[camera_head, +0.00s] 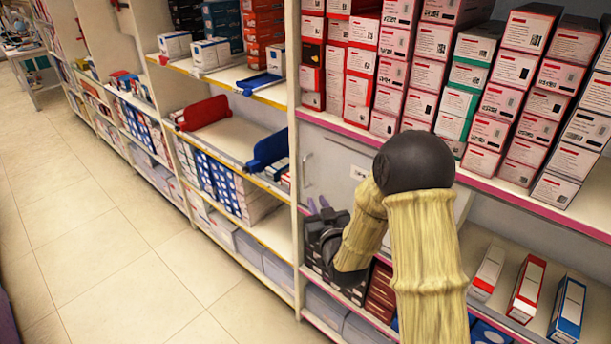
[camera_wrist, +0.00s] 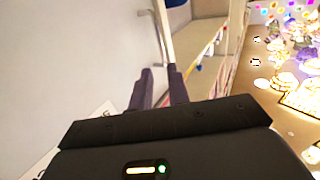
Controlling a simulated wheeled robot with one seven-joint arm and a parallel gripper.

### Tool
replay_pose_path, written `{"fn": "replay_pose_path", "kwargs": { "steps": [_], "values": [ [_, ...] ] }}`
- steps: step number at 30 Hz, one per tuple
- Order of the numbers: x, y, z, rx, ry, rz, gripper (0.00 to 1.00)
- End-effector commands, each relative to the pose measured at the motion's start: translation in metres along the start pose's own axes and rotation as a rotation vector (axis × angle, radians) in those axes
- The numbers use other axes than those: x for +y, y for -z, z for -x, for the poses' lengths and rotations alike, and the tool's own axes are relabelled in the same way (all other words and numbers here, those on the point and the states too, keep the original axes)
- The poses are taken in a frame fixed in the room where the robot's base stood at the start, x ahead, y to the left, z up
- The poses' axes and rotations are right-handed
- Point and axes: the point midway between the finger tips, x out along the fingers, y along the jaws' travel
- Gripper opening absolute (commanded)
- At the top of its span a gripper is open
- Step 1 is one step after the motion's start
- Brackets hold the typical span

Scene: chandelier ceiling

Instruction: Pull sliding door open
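The sliding door (camera_head: 335,160) is a pale grey panel set in the shelving, behind my arm. A small light upright handle (camera_head: 308,170) is near its left edge. The door also fills the left of the wrist view (camera_wrist: 80,55). My gripper (camera_head: 319,204) is just below the handle in the head view, with its purple fingers pointing up. In the wrist view my gripper (camera_wrist: 160,75) shows a gap between its two dark fingers, with nothing seen held. A thin pale bar, probably the handle, lies ahead of the fingertips. My arm hides much of the door's right part.
A shelf of red and green boxes (camera_head: 430,75) is above the door. A pale shelf post (camera_head: 294,150) stands just left of the handle. Dark boxes (camera_head: 385,290) sit below my gripper. The tiled floor (camera_head: 100,230) at left is clear.

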Motion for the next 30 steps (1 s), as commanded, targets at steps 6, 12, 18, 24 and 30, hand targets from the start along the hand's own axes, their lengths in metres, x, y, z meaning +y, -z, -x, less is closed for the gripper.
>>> {"fn": "replay_pose_path", "kwargs": {
  "steps": [6,12,18,24,30],
  "values": [
    [0.0,0.001,-0.035,0.001,0.0,0.0,0.17],
    [0.0,0.001,-0.066,0.001,0.0,0.0,0.17],
    [0.0,0.001,-0.095,0.001,0.0,0.0,0.17],
    [0.0,0.0,-0.117,0.0,0.0,0.0,0.17],
    [0.0,0.0,-0.123,0.0,0.0,0.0,0.17]
  ]
}}
